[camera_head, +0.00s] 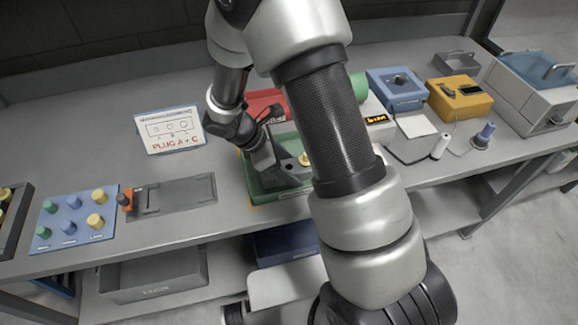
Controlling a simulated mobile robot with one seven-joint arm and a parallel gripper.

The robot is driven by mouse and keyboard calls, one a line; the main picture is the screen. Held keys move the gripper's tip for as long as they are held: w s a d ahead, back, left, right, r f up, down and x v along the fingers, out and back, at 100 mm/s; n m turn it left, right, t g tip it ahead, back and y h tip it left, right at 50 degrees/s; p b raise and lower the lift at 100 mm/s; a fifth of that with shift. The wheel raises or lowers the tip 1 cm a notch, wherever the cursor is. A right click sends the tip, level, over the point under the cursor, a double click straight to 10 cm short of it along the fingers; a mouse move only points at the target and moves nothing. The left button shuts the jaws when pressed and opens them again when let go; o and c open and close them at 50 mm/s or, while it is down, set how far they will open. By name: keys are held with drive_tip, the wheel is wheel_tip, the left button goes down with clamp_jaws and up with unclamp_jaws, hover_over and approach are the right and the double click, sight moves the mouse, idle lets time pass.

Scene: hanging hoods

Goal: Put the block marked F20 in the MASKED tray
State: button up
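No block marked F20 can be made out, and no tray label reading MASKED is legible. A green tray (257,188) sits near the front edge of the bench, with a red tray (262,100) behind it. My gripper (300,176) is low over the green tray, reaching in from its left side. The arm covers much of both trays, and the fingertips are too small and shaded to show whether they are apart or hold anything. A small yellow round piece (304,158) shows beside the gripper, in or at the green tray.
Left are a sign (170,130) reading PLUG A + C, a blue board (75,220) with several knobs, and a grey plate (172,197). Right are a blue device (396,90), a yellow device (458,97) and a white box (414,140). A grey bin (153,276) sits below.

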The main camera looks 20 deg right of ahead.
drive_tip(key=shift+a+r, duration=0.15)
drive_tip(key=shift+r, duration=0.3)
drive_tip(key=p+v, duration=0.1)
drive_tip(key=v, duration=1)
drive_tip(key=s+d+r+m+t+y, duration=0.2)
drive_tip(key=s+d+r+m+y, duration=0.1)
drive_tip(key=s+r+m, duration=0.5)
drive_tip(key=s+d+r+m+t+y, duration=0.3)
drive_tip(key=s+r+m, duration=0.5)
drive_tip(key=r+m, duration=0.2)
wheel_tip(320, 180, up, 2)
drive_tip(key=shift+r+t+y, duration=0.1)
drive_tip(key=shift+t+y, duration=0.2)
drive_tip(key=shift+d, duration=0.15)
wheel_tip(320, 180, up, 5)
drive_tip(key=p, duration=0.5)
